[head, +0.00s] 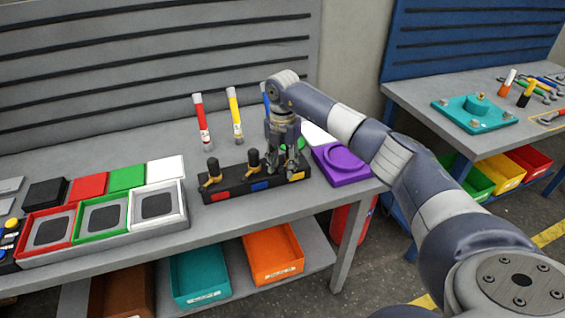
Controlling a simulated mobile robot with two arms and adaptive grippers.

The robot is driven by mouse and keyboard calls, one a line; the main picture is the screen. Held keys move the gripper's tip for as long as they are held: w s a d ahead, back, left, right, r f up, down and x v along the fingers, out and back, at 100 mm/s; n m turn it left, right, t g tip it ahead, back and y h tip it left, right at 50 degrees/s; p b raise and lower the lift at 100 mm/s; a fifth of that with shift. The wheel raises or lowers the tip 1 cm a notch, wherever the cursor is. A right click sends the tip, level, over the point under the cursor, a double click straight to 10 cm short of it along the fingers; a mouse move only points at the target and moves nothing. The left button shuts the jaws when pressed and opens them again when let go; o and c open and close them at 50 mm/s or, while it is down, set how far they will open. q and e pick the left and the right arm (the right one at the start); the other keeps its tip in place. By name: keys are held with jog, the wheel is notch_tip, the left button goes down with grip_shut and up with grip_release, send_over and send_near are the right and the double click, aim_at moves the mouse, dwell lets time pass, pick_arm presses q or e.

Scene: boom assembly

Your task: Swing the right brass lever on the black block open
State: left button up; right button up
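The black block (240,188) lies along the front of the grey workbench, with red, blue and yellow patches on its front face. Two brass levers with black knobs stand on it: the left lever (212,174) and the middle lever (253,161). My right gripper (287,168) points down over the block's right end, at the right lever's place. It hides most or all of that lever, so the lever's position and any contact cannot be told. Whether the fingers are open or shut is unclear. My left gripper is not in view.
Red (202,120) and yellow (235,115) tubes stand behind the block. A purple fixture (342,164) sits close to its right. Framed trays (104,226) and coloured squares are at left. The workbench (148,150) has free room behind the block's left end.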

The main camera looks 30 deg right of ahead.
jog(key=shift+c, duration=0.9)
grip_shut()
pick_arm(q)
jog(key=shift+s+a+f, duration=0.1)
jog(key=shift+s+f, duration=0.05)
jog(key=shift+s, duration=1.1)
